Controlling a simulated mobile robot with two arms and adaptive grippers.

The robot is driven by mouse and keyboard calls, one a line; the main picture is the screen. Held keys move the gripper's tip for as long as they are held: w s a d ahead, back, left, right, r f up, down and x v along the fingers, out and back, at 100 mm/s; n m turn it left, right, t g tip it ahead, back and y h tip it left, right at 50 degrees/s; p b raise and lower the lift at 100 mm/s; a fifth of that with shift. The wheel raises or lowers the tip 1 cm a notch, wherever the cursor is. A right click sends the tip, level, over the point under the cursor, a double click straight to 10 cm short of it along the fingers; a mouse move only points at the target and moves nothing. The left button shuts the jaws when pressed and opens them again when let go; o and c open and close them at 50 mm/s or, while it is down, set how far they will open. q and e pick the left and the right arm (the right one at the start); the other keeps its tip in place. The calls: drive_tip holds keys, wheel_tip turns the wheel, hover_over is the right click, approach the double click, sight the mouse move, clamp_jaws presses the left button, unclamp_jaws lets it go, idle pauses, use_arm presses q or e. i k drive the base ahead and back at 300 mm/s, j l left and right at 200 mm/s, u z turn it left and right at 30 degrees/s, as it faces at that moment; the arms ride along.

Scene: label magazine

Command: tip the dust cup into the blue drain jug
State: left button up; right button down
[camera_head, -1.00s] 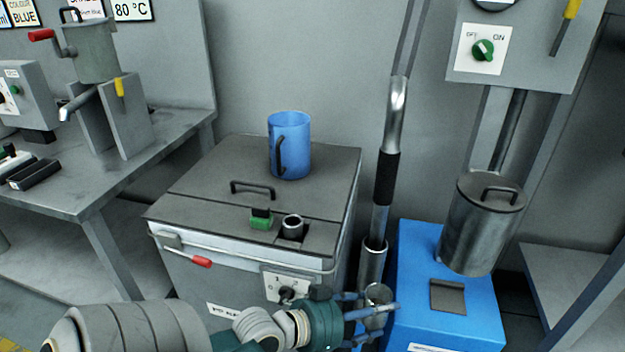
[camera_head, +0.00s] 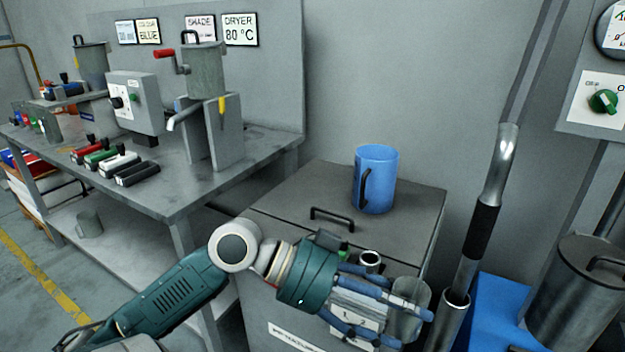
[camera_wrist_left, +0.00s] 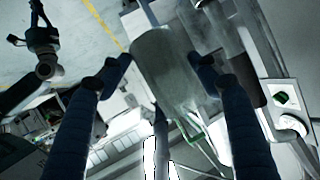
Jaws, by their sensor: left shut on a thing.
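The blue drain jug (camera_head: 378,178), with a dark handle, stands upright on the grey cabinet's top, toward the back. My left gripper (camera_head: 412,328) is shut on the dust cup (camera_head: 408,300), a small grey see-through cup. It holds the cup in front of the cabinet's right front corner, lower than the jug and apart from it. The cup looks near upright in the head view. In the left wrist view the cup (camera_wrist_left: 165,65) sits between the two dark fingers (camera_wrist_left: 160,75). Its contents cannot be made out. My right gripper is not seen.
The grey cabinet (camera_head: 285,215) has a black lid handle (camera_head: 332,217) and a short metal tube (camera_head: 370,262) on top. A metal pipe with a black grip (camera_head: 481,230) rises right of it. A blue base with a metal canister (camera_head: 575,300) stands further right. A workbench (camera_head: 250,150) is left.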

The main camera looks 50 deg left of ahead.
sight(376, 165)
drive_tip(key=i+l+u, duration=0.15)
drive_tip(key=u, duration=0.3)
drive_tip(key=i+l+u, duration=0.25)
drive_tip(key=u, duration=0.15)
